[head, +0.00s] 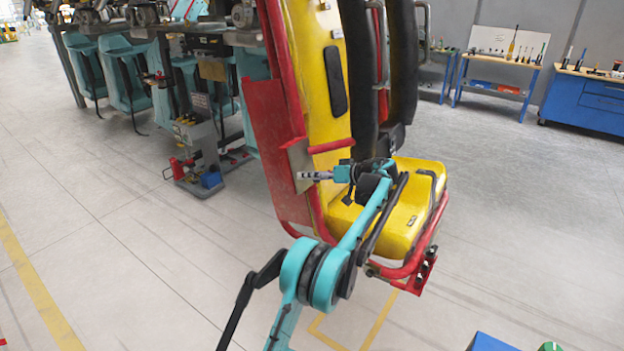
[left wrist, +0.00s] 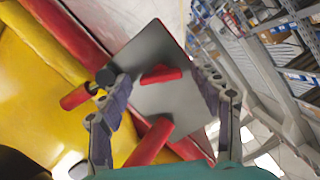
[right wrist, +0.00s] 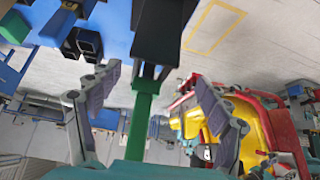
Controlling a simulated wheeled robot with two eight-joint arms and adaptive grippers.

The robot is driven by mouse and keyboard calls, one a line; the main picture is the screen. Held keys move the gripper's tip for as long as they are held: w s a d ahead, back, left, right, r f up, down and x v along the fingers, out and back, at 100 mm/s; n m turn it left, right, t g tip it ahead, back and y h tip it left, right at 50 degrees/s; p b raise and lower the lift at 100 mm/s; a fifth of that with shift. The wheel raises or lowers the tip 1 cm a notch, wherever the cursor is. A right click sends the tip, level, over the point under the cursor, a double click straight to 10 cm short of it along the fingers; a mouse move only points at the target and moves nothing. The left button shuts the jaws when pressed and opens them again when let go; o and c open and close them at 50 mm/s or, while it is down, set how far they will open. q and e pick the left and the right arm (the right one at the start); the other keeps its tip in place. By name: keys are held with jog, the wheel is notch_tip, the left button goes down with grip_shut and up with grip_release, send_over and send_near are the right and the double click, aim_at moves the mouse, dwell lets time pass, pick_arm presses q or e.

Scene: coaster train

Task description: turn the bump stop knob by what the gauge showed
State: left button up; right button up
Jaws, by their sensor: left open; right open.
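A grey metal plate (head: 300,168) is fixed to the red and yellow coaster seat (head: 405,215). In the left wrist view the plate (left wrist: 150,110) carries a small red bar-shaped piece (left wrist: 161,74), which may be the bump stop knob. My left gripper (head: 312,175) is open in front of the plate; in its wrist view (left wrist: 160,76) the fingers stand either side of the red piece. I cannot tell if they touch it. My right gripper (right wrist: 155,92) is open, with a green bar (right wrist: 142,115) showing between its fingers. No gauge is readable.
A red handle with a black end (left wrist: 80,96) sits beside the plate. A floor stand with red and blue parts (head: 200,155) and teal seats (head: 120,75) are at the left. Workbenches (head: 590,100) line the back right. Floor between is clear.

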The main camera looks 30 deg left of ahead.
pick_arm(q)
jog(key=shift+a, duration=0.15)
jog(key=c, duration=1.2)
jog(key=shift+o, duration=0.2)
